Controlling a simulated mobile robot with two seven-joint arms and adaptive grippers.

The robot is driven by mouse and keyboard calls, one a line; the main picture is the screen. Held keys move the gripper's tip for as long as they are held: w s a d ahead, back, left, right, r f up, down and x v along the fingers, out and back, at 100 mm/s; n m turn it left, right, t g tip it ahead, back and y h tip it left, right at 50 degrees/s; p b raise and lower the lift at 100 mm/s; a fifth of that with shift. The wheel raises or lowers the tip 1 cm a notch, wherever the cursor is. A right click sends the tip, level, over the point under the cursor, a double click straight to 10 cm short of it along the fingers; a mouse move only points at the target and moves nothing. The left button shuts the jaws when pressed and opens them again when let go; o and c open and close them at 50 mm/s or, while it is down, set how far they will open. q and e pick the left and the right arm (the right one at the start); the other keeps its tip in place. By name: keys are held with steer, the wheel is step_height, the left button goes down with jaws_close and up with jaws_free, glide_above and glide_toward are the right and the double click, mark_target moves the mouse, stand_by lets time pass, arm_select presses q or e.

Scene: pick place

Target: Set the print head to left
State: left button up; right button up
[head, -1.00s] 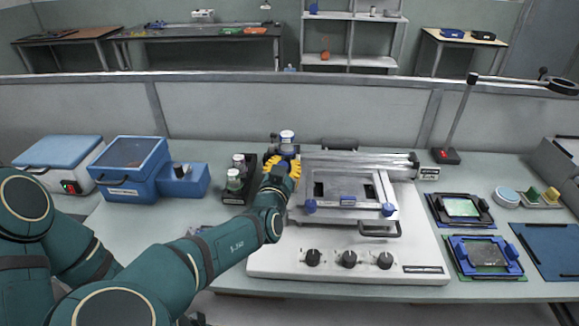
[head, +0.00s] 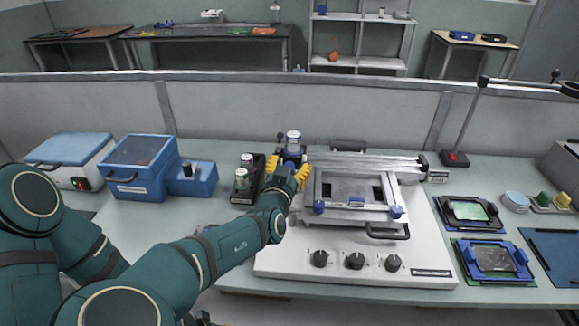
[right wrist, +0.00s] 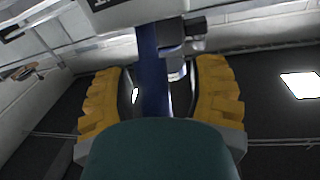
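The print head (head: 293,150), a blue and grey block topped by a white-capped jar, stands at the left end of the metal rail (head: 360,163) on the white printer (head: 285,258). My right gripper (head: 291,171), with yellow fingers, is at the near side of the print head. In the right wrist view, its fingers (right wrist: 160,95) are apart on both sides of a blue upright bar (right wrist: 152,70), with gaps showing beside the bar. Exactly where the bar joins the print head is hidden.
A rack with jars (head: 243,180) stands close left of my right gripper. A hinged frame (head: 351,188) lies on the printer to the right. Blue boxes (head: 140,170) stand at left. Fixtures with boards (head: 493,260) and a lamp (head: 455,158) are at right.

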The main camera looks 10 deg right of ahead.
steer(key=v, duration=0.7)
steer(key=shift+s+a, duration=0.2)
